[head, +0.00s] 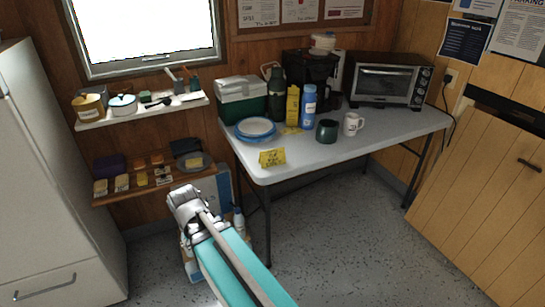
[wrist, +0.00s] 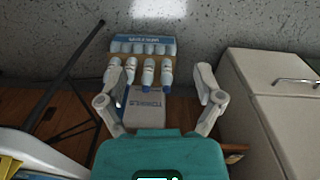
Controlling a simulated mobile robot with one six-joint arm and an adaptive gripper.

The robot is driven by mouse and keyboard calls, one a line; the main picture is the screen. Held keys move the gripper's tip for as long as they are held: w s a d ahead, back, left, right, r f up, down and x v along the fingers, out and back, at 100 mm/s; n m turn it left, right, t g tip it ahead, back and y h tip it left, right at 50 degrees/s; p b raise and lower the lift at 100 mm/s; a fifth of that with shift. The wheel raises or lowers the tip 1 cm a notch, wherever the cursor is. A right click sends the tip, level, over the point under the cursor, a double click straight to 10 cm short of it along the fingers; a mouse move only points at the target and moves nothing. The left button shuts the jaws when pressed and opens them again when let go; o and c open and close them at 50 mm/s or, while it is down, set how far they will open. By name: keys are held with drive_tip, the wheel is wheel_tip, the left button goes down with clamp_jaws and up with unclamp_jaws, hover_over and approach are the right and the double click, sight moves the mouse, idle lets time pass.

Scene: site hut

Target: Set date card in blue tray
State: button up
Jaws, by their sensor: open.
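The date card (head: 272,157), a yellow folded card with dark marks, stands at the front left corner of the grey table. A round blue-rimmed tray or plate (head: 255,129) lies behind it, left of the middle of the table; it looks like the blue tray. In the wrist view my gripper (wrist: 160,84) is open, with nothing between its fingers. It points down in front of the shelves, left of and below the card. A yellow patch at the wrist view's lower left edge may be the card.
A box of white bottles (wrist: 145,65) stands on the floor below my gripper. Wooden shelves (head: 155,185) and a pale cabinet (head: 50,190) are at the left. A green mug (head: 326,130), white mug (head: 352,124) and blue bottle (head: 308,106) stand right of the tray. The table's front right is clear.

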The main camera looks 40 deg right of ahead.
drive_tip(key=w+d+r+m+h+p, duration=0.1)
drive_tip(key=w+d+r+m+p, duration=0.4)
drive_tip(key=d, duration=0.7)
drive_tip(key=w+d+r+m+g+h+p, duration=0.1)
drive_tip(key=w+d+r+m+p, duration=0.5)
drive_tip(key=d, duration=0.6)
drive_tip(key=w+d+r+m+h+p, duration=0.2)
drive_tip(key=w+d+r+m+p, duration=0.4)
drive_tip(key=d, duration=0.6)
wheel_tip(320, 180, up, 2)
drive_tip(key=m, duration=0.3)
drive_tip(key=shift+r, duration=0.15)
drive_tip(key=b, duration=0.7)
hover_over(272, 155)
drive_tip(key=w+a, duration=0.2)
wheel_tip(272, 155, down, 7)
drive_tip(key=shift+s+d+r, duration=0.1)
drive_tip(key=shift+s+d+f+b, duration=0.1)
drive_tip(key=shift+d+f+b, duration=0.2)
drive_tip(key=shift+f+b, duration=0.25)
drive_tip(key=shift+f, duration=0.1)
drive_tip(key=shift+s+b+x, duration=0.1)
drive_tip(key=shift+b+x, duration=1.05)
drive_tip(key=shift+x, duration=0.15)
drive_tip(key=shift+s+b+x, duration=0.15)
drive_tip(key=shift+b+x, duration=1)
drive_tip(key=shift+x, duration=0.1)
